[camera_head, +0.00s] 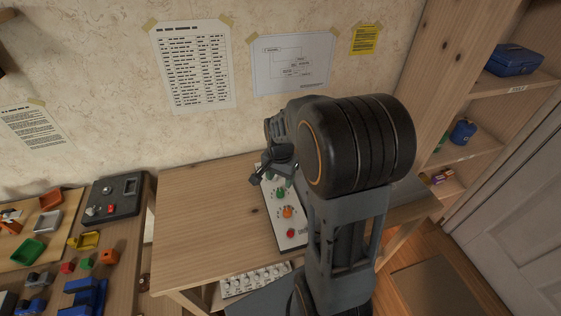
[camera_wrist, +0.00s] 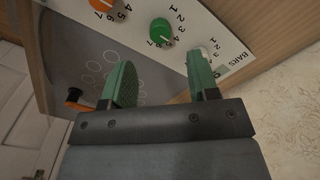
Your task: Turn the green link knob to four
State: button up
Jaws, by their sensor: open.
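The green knob (camera_wrist: 160,33) sits on a pale panel, with a ring of printed numbers around it. I cannot clearly read which number it points to. In the wrist view my gripper (camera_wrist: 162,62) is open, with its two green-padded fingers apart and nothing between them. The knob shows beyond the fingertips, near the middle of the gap, and appears clear of both fingers. In the head view the green knob (camera_head: 280,193) is on the panel (camera_head: 274,214), just below my gripper (camera_head: 261,178), which is partly hidden by my arm.
A red button (camera_head: 291,233) is at the panel's near end. The wooden table (camera_head: 200,220) left of the panel is clear. Shelves (camera_head: 485,150) stand right.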

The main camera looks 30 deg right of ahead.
aim_at(280, 191)
notch_tip(280, 191, up, 7)
jog(key=shift+r, duration=0.15)
dwell(0.7)
jog(key=s+a+r+n+t+p, duration=0.3)
jog(key=s+a+r+n, duration=0.3)
jog(key=s+a+n, duration=0.2)
jog(key=s+n+p, duration=0.1)
jog(key=s+n, duration=0.1)
jog(key=n, duration=0.1)
jog(key=shift+r+t, duration=0.3)
jog(key=shift+r, duration=0.1)
dwell(2.7)
